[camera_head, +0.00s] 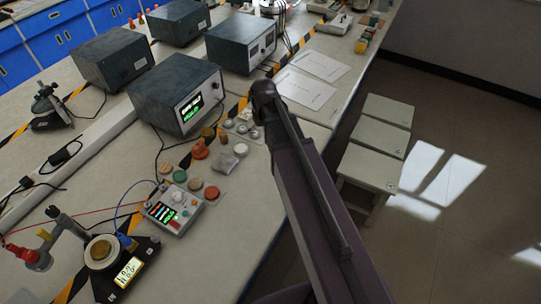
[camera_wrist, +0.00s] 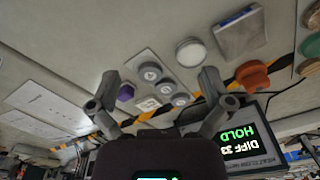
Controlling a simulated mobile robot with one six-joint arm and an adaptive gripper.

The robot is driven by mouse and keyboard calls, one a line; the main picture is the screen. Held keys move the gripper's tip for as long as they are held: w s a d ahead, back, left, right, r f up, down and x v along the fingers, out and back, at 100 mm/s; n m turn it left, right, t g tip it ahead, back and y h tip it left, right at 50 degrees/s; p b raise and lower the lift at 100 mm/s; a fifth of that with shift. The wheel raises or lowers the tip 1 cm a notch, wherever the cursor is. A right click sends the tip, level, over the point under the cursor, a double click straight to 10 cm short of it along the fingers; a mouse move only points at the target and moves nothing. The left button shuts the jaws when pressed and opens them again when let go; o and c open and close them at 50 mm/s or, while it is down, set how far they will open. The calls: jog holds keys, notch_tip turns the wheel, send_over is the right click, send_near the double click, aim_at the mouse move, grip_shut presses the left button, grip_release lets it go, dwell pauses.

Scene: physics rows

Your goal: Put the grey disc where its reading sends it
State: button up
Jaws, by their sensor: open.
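A pale grey disc (camera_head: 241,150) lies alone on the bench; it also shows in the wrist view (camera_wrist: 190,51). Several darker grey round pieces (camera_wrist: 150,72) with marked tops sit on a white plate (camera_wrist: 129,64) beside it. I cannot tell for certain which is the task's grey disc. My gripper (camera_wrist: 160,78) is open and empty, its fingers spread above the bench in the wrist view. In the head view the fingers are hard to make out. A display (camera_wrist: 240,140) reads HOLD and a DIFF line, partly cut off by my gripper.
Grey instrument boxes (camera_head: 180,93) stand left of my arm. An orange knob-shaped piece (camera_head: 200,150), coloured discs and a control box (camera_head: 174,207) lie nearer. A scale (camera_head: 126,270) bears a gold round piece (camera_head: 102,251). Papers (camera_head: 305,88) lie flat. Pale stools (camera_head: 370,165) stand off the right edge.

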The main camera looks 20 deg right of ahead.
jog(key=s+m, duration=0.2)
jog(key=s, duration=0.9)
jog(key=shift+s+a+g, duration=0.15)
jog(key=shift+s+g, duration=0.1)
jog(key=shift+g, duration=0.05)
dwell(0.5)
